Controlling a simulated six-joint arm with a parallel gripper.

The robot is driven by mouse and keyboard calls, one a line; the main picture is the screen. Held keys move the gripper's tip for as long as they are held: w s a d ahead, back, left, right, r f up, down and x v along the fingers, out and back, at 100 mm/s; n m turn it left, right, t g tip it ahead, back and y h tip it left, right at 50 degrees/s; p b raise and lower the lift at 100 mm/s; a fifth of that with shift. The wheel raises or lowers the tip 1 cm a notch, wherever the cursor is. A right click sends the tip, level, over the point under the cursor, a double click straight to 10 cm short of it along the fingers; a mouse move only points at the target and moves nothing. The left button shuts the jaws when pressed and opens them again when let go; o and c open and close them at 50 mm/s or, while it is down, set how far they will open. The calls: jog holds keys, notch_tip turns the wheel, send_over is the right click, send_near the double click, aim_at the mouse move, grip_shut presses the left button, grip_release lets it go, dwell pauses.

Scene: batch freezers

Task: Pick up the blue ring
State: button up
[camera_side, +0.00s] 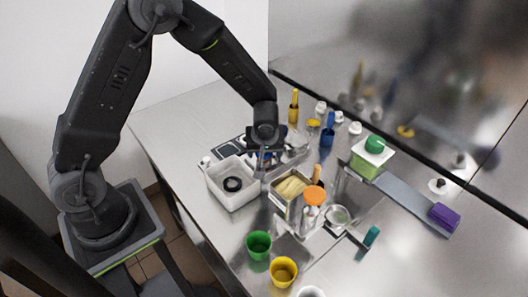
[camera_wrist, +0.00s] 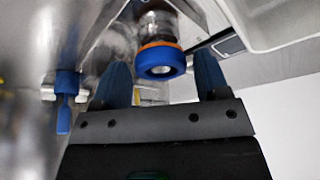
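The blue ring (camera_wrist: 161,71) shows in the wrist view, just ahead of my gripper (camera_wrist: 162,60) and between the lines of its two dark fingers. It has a pale centre and an orange band behind it, at the end of a clear cylindrical part. The fingers are spread apart, with visible gaps on both sides of the ring. In the side view my gripper (camera_side: 264,158) is low over the back of the bench, behind the white container. The ring cannot be made out clearly there.
A white box (camera_side: 232,198) holding a black ring stands in front of my gripper.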

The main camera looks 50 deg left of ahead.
jog(key=c, duration=0.8)
jog(key=shift+r, duration=0.5)
jog(key=r, duration=0.3)
jog(key=shift+s+a+r, duration=0.15)
jog(key=shift+a+r, duration=0.15)
jog(key=s+a+r, duration=0.5)
jog(key=a+r, duration=0.1)
jog(key=a, duration=0.3)
jog(key=w+d+f+m, duration=0.1)
jog(key=d+m, duration=0.1)
jog(key=d, duration=0.1)
jog(key=w+d+f+m+h, duration=0.1)
jog(key=w+d+m, duration=0.1)
jog(key=d, duration=0.1)
jog(key=w+d+f+m+t+h, duration=0.1)
jog(key=w+d+m, duration=0.1)
jog(key=d, duration=0.1)
jog(key=shift+f, duration=0.4)
jog(key=shift+d+f, duration=0.1)
jog(key=shift+f, duration=2.5)
